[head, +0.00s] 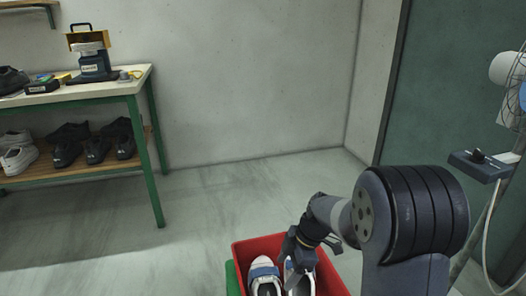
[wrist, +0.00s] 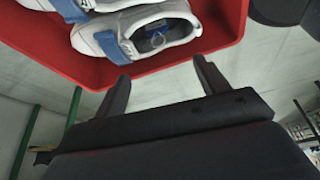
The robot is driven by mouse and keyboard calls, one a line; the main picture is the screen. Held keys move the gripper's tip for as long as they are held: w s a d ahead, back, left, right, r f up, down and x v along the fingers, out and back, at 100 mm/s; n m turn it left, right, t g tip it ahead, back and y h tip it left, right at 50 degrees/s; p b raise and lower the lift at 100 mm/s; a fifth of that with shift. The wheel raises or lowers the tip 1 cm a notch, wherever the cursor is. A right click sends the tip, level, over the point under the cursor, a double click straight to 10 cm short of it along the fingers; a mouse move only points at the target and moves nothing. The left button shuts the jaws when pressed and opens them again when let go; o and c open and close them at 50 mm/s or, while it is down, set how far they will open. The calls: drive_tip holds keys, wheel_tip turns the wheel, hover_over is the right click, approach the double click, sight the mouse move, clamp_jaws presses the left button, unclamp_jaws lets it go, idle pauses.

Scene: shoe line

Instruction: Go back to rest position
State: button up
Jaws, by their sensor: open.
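My gripper (wrist: 162,82) is open in the wrist view, with two dark fingers apart and nothing between them. Its fingers reach toward the edge of a red crate (wrist: 62,60). A white shoe with a blue strap (wrist: 150,32) lies in the crate, just beyond the fingertips. Part of a second shoe shows beside it. In the head view my arm reaches down over the red crate (head: 240,250) at the bottom centre. A white and blue shoe (head: 264,274) lies in it to the left of my gripper (head: 290,262). Another shoe is partly hidden by the gripper.
A green-legged workbench (head: 132,84) at the left holds dark shoes and a blue device (head: 95,66). Its lower shelf (head: 85,167) carries several shoes. A fan (head: 510,68) on a stand is at the right. The floor between bench and crate is clear.

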drive_tip(key=w+b+x, duration=0.1)
drive_tip(key=b+x, duration=0.3)
drive_tip(key=x, duration=0.7)
drive_tip(key=d+r+m+t+h+p, duration=0.1)
drive_tip(key=d+r+m+p, duration=0.3)
drive_tip(key=r+p, duration=1.1)
drive_tip(key=d+r+m+t+h+p, duration=0.1)
drive_tip(key=d+r+m+t+p, duration=0.2)
drive_tip(key=r+m+p, duration=0.6)
drive_tip(key=shift+s+d+r+m+t+p, duration=0.25)
drive_tip(key=shift+d+r+p, duration=1.05)
drive_tip(key=shift+r+p, duration=2.35)
